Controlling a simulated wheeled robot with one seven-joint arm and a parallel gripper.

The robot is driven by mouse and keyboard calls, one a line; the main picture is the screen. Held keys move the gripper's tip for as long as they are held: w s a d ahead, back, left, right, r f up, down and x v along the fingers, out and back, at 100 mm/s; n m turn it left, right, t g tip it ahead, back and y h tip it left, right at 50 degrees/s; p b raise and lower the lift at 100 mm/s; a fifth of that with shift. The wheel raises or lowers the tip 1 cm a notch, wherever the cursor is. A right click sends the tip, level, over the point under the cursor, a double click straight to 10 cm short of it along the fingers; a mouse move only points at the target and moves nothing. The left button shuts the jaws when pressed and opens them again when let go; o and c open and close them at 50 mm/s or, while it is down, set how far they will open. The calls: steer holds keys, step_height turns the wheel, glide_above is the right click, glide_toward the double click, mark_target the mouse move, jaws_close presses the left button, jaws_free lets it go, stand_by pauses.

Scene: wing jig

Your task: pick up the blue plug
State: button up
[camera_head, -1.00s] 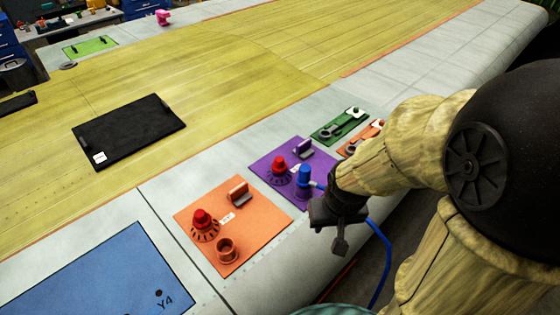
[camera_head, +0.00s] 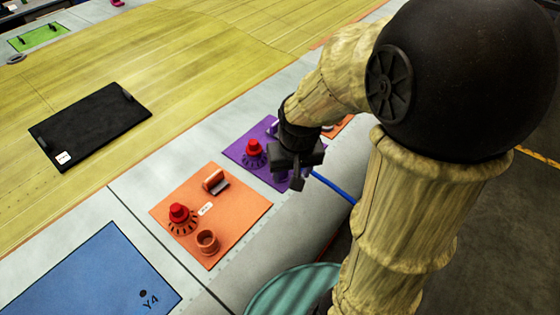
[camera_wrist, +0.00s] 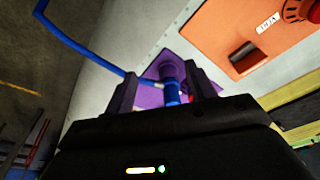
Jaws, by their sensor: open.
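The blue plug (camera_wrist: 172,93) shows in the wrist view between the two fingers of my gripper (camera_wrist: 164,88), over the purple panel (camera_wrist: 147,97). A blue cable (camera_wrist: 78,45) runs from it to the upper left. In the head view my gripper (camera_head: 297,172) is over the right part of the purple panel (camera_head: 236,151) and hides the plug. Only the blue cable (camera_head: 333,186) shows there, to the right of the gripper. The gripper is open. I cannot tell whether either finger touches the plug.
A red knob (camera_head: 254,151) stands on the purple panel, close left of my gripper. The orange panel (camera_head: 235,222) nearby carries a red knob (camera_head: 179,214), an empty brown socket (camera_head: 207,241) and a small block. A black panel (camera_head: 92,123) lies farther left on the wing.

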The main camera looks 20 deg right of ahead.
steer(key=w+r+m+g+p, duration=0.1)
steer(key=w+r+m+g, duration=0.1)
steer(key=w+r, duration=0.9)
steer(key=shift+a+r+m+p, duration=0.15)
steer(key=shift+r+m+p, duration=0.15)
steer(key=shift+r+m, duration=0.3)
steer(key=shift+r, duration=0.1)
step_height(320, 180, down, 12)
steer(key=p, duration=0.3)
steer(key=shift+p, duration=0.3)
